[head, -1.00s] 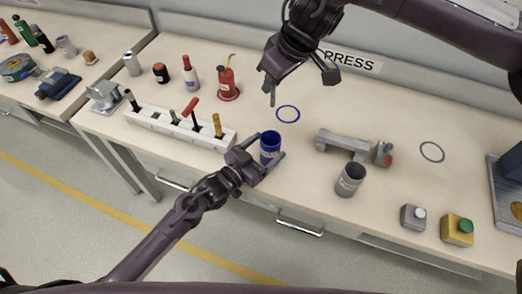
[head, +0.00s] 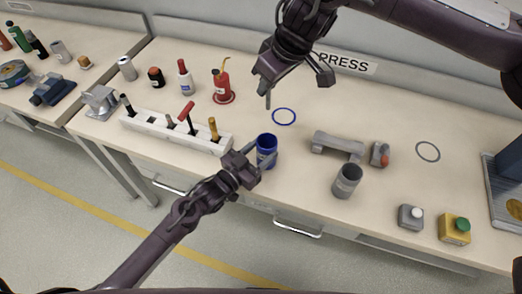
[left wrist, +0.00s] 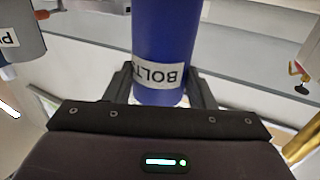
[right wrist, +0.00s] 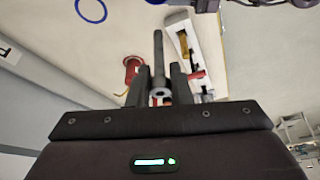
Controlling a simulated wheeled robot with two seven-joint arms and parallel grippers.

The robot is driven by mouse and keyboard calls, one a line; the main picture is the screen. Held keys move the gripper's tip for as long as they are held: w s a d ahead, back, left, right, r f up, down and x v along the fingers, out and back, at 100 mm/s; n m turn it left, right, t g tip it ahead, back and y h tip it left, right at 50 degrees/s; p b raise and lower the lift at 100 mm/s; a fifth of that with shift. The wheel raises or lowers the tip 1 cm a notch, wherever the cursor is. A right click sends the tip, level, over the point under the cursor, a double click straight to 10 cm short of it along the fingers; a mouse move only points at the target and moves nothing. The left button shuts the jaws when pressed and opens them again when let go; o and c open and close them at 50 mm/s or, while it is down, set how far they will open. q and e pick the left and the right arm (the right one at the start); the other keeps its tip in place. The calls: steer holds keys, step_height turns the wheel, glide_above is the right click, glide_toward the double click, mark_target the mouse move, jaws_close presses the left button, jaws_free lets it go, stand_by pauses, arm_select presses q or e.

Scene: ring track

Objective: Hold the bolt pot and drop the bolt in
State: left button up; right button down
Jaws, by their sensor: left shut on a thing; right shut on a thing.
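The blue bolt pot (head: 266,150) is near the bench's front edge, its open mouth up. My left gripper (head: 262,162) is shut on its sides. In the left wrist view the pot (left wrist: 167,45) fills the space between the fingers, its label partly readable as "BOLT"; whether its base touches the bench is unclear. My right gripper (head: 264,88) is above the bench, up and behind the pot, shut on a grey bolt (head: 268,101). In the right wrist view the bolt (right wrist: 158,60) sticks out between the fingers. The bolt is clear of the pot.
A blue ring mark (head: 284,116) lies bare behind the pot. A white tool rack (head: 175,131) stands left of it. A grey block (head: 338,145) and grey pot (head: 346,181) stand to the right. A red oil can (head: 222,86) is behind the rack.

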steer(key=shift+f, duration=0.1)
stand_by(0.4)
step_height(320, 180, down, 13)
stand_by(1.4)
steer(key=c, duration=1.2)
jaws_free()
steer(key=shift+c, duration=0.2)
steer(key=v, duration=1.2)
